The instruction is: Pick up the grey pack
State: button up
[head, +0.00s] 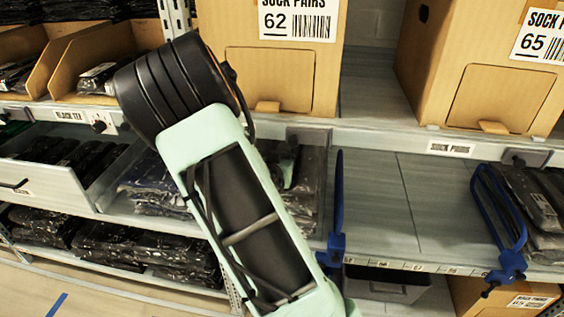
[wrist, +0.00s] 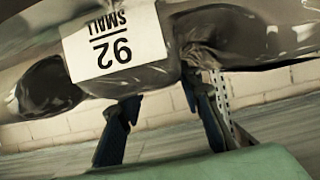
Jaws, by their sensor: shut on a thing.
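The grey pack (wrist: 245,32) is in dark, shiny, crumpled film and spans the top of the wrist view. My gripper (wrist: 161,94) has two dark blue fingers reaching up to the pack's lower edge, one on each side of the label's lower right. The fingers are shut on the pack; their tips are partly hidden at its folds.
Blue dividers (head: 337,215) stand on the middle shelf, with a bare stretch (head: 410,205) right of the nearer one. Cardboard boxes 62 (head: 270,70) and 65 (head: 505,90) sit on the shelf above. A grey drawer (head: 60,180) of dark packs is at left.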

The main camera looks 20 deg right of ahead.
jog(key=shift+r, duration=0.1)
jog(key=shift+c, duration=0.2)
jog(key=shift+r+p, duration=0.5)
jog(key=shift+r, duration=0.05)
notch_tip(320, 180, up, 3)
jog(key=shift+f+p, duration=0.1)
jog(key=shift+p, duration=0.9)
jog(key=s+a, duration=0.2)
jog(key=s, duration=0.1)
jog(key=s+a+p, duration=0.1)
jog(key=s+a, duration=0.1)
jog(key=s, duration=0.1)
jog(key=s+a+p, duration=0.1)
jog(key=s+a, duration=0.2)
jog(key=s, duration=0.1)
jog(key=shift+s, duration=0.1)
jog(key=p, duration=0.2)
jog(key=shift+a+p, duration=0.1)
jog(key=shift+p, duration=0.2)
